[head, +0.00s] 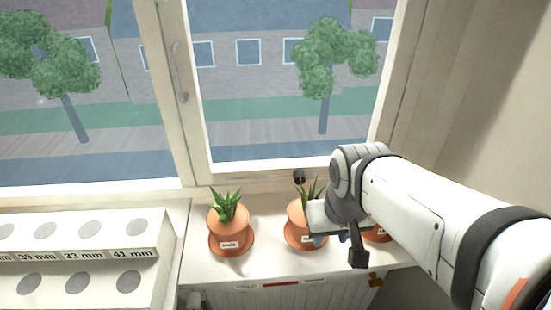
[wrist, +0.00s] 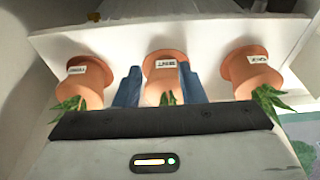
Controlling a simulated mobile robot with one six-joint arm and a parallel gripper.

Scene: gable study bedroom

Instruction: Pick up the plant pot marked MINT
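Three terracotta pots with spiky green plants stand on saucers on the white windowsill. The middle pot (wrist: 163,82) has a small white label that seems to read MINT, though the letters are small. It also shows in the head view (head: 296,222), partly covered by my gripper. My gripper (wrist: 160,88) is open, its two blue fingers on either side of the middle pot, with a narrow gap visible at least on the left. Whether the right finger touches is unclear. In the head view my gripper (head: 333,236) is at this pot, its fingers mostly hidden.
The left pot (head: 228,222) in the head view stands clear of my gripper. The right pot (head: 381,236) is mostly hidden behind my arm. The window frame (head: 265,166) is close behind the pots. A white stepped rack (head: 100,258) with grey discs stands at left.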

